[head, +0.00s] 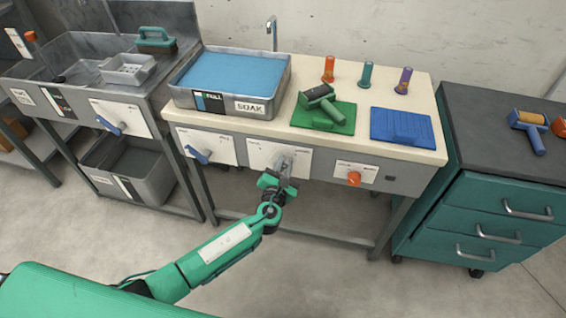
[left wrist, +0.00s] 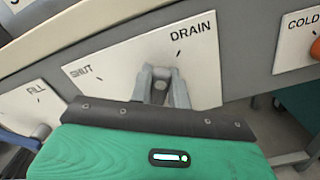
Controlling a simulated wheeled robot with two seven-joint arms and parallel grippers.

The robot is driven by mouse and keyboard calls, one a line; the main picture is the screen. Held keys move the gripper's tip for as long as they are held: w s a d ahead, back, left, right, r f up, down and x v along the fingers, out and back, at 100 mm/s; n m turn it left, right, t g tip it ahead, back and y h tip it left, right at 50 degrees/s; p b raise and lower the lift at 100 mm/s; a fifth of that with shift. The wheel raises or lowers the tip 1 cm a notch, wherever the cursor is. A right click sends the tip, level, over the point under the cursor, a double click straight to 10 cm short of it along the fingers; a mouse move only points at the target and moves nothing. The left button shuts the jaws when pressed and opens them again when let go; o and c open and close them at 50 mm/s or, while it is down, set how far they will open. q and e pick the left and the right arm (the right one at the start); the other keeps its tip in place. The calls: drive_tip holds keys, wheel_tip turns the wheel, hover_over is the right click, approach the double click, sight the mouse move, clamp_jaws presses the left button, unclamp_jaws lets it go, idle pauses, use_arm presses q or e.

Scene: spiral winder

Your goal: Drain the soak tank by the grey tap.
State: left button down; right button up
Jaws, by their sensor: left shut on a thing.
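The grey soak tank (head: 228,105) stands on the bench in the head view, with blue water near its rim and a FULL marking on its front. The grey tap (head: 287,152) is on the middle white plate of the bench front. My left gripper (head: 282,168) is shut on the grey tap. In the left wrist view the fingers (left wrist: 162,88) stand around the grey tap, in front of a plate (left wrist: 118,72) marked SHUT and DRAIN. The fingers hide most of the handle, so I cannot tell which mark it points to. My right gripper is not in view.
A blue-handled tap (head: 198,155) is left of the grey one and an orange knob (head: 354,178) is right of it. A grey bin (head: 150,178) sits under the sink at left. A green drawer cabinet (head: 480,205) stands at right. The floor in front is clear.

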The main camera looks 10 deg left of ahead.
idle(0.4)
use_arm(q)
drive_tip(key=c, duration=1.3)
unclamp_jaws()
drive_tip(key=s, duration=1.4)
drive_tip(key=shift+a, duration=0.2)
drive_tip(key=shift+w, duration=0.1)
